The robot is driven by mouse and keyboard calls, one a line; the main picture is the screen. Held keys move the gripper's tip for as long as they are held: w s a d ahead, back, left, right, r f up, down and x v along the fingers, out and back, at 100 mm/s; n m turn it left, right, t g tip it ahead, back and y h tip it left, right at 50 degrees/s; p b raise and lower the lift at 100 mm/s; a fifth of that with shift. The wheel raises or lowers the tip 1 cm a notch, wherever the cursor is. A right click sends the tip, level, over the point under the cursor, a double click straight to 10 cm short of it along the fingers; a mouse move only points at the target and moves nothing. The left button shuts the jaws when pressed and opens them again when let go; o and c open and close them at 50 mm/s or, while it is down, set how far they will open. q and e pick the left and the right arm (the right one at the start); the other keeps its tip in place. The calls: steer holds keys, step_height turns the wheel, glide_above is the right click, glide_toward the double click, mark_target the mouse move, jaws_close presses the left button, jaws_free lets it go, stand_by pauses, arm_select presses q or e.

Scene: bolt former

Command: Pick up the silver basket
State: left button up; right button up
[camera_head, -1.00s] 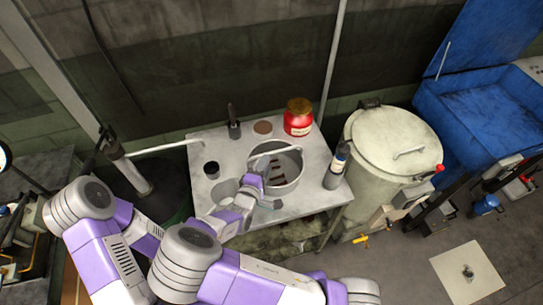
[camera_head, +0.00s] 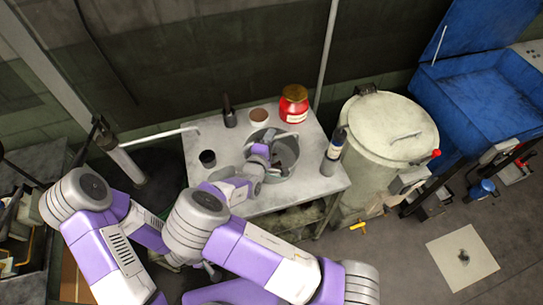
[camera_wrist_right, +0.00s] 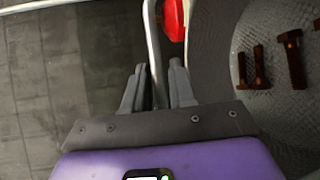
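The silver basket (camera_head: 291,163) is a round metal pail on the table, partly covered by my right gripper (camera_head: 272,152), which is at its left inner side in the head view. In the right wrist view the basket (camera_wrist_right: 212,50) fills the right side, with several rusty brown pieces inside. Its thin metal handle (camera_wrist_right: 152,30) runs between the two grey fingers of my right gripper (camera_wrist_right: 158,75). The fingers stand apart on either side of the handle, with a narrow gap visible. My left gripper is not seen.
On the table (camera_head: 320,190) stand a red jar (camera_head: 293,104), a grey bottle (camera_head: 334,152), a dark cup (camera_head: 208,159), a dark upright object (camera_head: 229,112) and a brown-topped round item (camera_head: 258,116). A lidded drum (camera_head: 385,135) stands right of the table, and a blue bin (camera_head: 490,110) beyond it.

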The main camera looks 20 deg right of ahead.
jaws_close()
stand_by(1.1)
